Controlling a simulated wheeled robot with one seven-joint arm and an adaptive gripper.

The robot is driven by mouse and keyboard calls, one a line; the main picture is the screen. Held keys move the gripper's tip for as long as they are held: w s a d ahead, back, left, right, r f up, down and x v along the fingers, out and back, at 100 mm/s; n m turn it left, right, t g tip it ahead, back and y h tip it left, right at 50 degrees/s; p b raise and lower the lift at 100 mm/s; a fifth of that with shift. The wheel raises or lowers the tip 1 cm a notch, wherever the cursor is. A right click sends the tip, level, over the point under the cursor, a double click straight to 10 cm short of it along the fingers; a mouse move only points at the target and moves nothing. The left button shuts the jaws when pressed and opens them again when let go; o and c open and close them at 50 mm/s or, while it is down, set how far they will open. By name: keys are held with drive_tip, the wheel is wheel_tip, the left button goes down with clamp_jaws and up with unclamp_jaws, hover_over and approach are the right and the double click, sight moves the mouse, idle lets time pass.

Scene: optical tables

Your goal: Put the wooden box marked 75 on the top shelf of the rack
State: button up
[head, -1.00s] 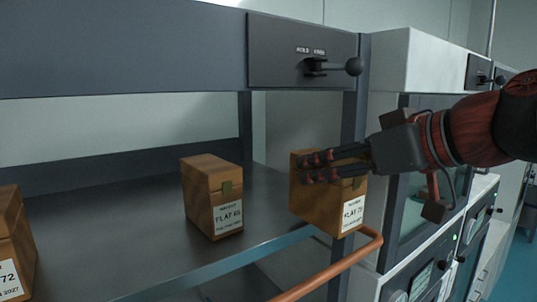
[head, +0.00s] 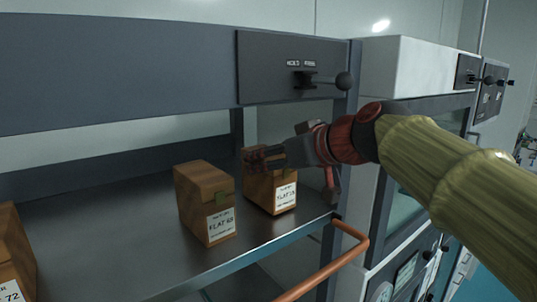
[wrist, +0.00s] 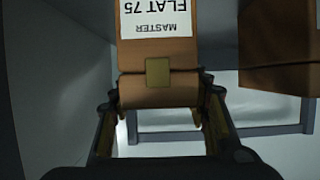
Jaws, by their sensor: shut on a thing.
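The wooden box marked 75 (head: 262,190) is at the right end of the rack's shelf (head: 110,230), upright, its label facing front. I cannot tell whether its base touches the shelf. My gripper (head: 264,158) is shut on the upper part of this box, reaching in from the right. In the wrist view my gripper (wrist: 160,112) has a finger on each side of the box (wrist: 158,92); its "FLAT 75" label and brass clasp show. The fingers hide part of the box's top in the head view.
Another wooden box (head: 203,205), its number in the sixties, stands just left of the held box. A box marked 72 (head: 12,255) is at the far left. A panel with a black knob lever (head: 320,80) is above. A copper-coloured rail (head: 325,265) juts out at front right.

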drive_tip(key=shift+s+d+r, duration=0.1)
drive_tip(key=shift+s+d, duration=0.05)
drive_tip(key=shift+s, duration=0.35)
drive_tip(key=shift+w+f, duration=0.2)
drive_tip(key=shift+w, duration=0.1)
drive_tip(key=o, duration=1.2)
drive_tip(key=shift+o, duration=1.4)
drive_tip(key=shift+s, duration=0.2)
drive_tip(key=shift+o, duration=0.7)
drive_tip(key=shift+w, duration=0.1)
drive_tip(key=b+v, duration=0.3)
drive_tip(key=v, duration=0.9)
